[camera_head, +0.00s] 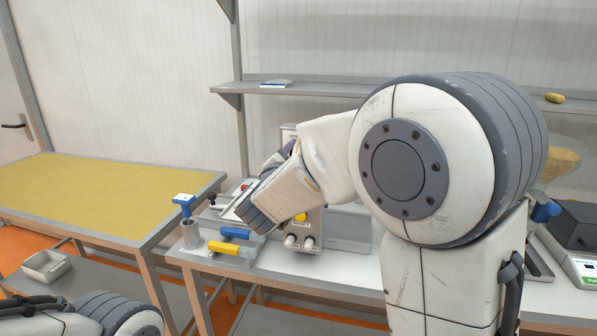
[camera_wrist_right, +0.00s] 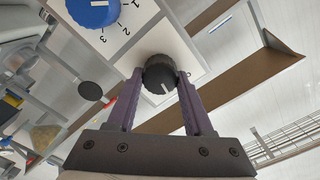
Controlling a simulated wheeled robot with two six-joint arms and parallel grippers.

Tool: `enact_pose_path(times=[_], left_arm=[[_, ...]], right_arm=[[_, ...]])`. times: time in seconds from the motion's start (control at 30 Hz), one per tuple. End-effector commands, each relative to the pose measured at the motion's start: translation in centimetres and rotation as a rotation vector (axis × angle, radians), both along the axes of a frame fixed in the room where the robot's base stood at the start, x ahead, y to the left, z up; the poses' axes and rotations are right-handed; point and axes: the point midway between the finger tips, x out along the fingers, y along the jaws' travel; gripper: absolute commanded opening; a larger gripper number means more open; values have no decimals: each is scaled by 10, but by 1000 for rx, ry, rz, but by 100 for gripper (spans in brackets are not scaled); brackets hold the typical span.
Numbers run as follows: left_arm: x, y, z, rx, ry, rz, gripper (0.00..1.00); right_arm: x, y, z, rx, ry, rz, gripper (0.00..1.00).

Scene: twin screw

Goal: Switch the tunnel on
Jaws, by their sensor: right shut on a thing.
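The control box (camera_head: 308,240) stands on the bench in the head view, mostly hidden behind my right arm. Its lower front shows a yellow button (camera_head: 300,217) above a RESET label and two pale knobs below it. In the right wrist view, a black rotary knob (camera_wrist_right: 161,86) with a white pointer line sits on a white panel. My right gripper (camera_wrist_right: 160,74) is shut on this black knob, one purple finger on each side. A blue dial (camera_wrist_right: 92,8) with numbers around it sits beside it on the panel. My left gripper is out of view.
A yellow-topped table (camera_head: 100,198) stands at the left. Blue- and yellow-handled tools (camera_head: 224,247) lie on the bench left of the box. A shelf (camera_head: 300,90) runs along the wall behind. A scale (camera_head: 585,270) stands at the right. A grey tray (camera_head: 46,266) sits low left.

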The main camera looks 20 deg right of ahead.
Motion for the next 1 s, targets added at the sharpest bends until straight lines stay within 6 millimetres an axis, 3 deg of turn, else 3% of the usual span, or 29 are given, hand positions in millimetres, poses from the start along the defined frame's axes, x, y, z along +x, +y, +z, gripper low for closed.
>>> enact_pose_path(times=[0.03, 0.1, 0.4, 1.0], left_arm=[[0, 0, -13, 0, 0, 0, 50], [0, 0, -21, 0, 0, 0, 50], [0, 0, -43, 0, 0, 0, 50], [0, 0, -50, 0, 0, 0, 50]], right_arm=[[0, 0, -6, 33, -26, 0, 0], [-1, 0, -6, 79, -56, -1, 0], [-1, -1, -4, 221, -149, 0, 0], [-1, -1, -1, 284, -190, -1, 0]])
